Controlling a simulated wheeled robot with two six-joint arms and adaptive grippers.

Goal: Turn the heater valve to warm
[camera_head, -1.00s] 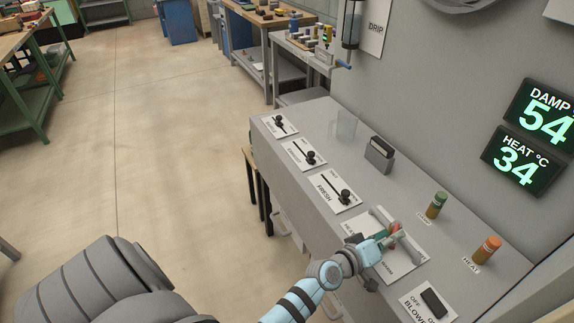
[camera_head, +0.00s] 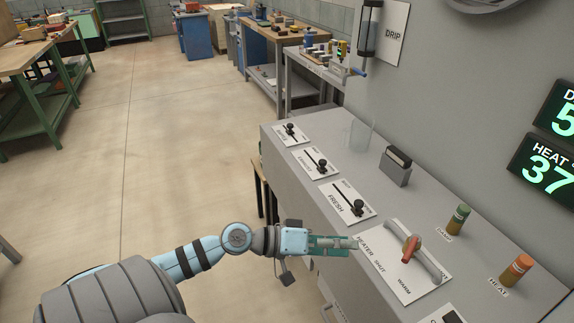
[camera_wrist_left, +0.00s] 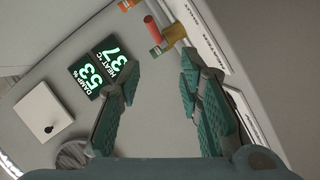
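The heater valve has an orange-red handle (camera_head: 411,249) on a white plate (camera_head: 420,291) printed HEATER, SHUT and WARM. Its lower end slants down toward the side of WARM; I cannot tell its exact setting. A red handle (camera_wrist_left: 153,29) and brass-coloured hub (camera_wrist_left: 174,33) show beyond the fingertips. My right gripper is not in view.
A wall display (camera_head: 547,170) reads HEAT 37; the wrist view's display (camera_wrist_left: 98,70) also reads DAMP 53. A green peg (camera_head: 459,218) and an orange peg (camera_head: 516,270) stand right of the valve. Slider plates, including FRESH (camera_head: 347,202), lie further back on the console.

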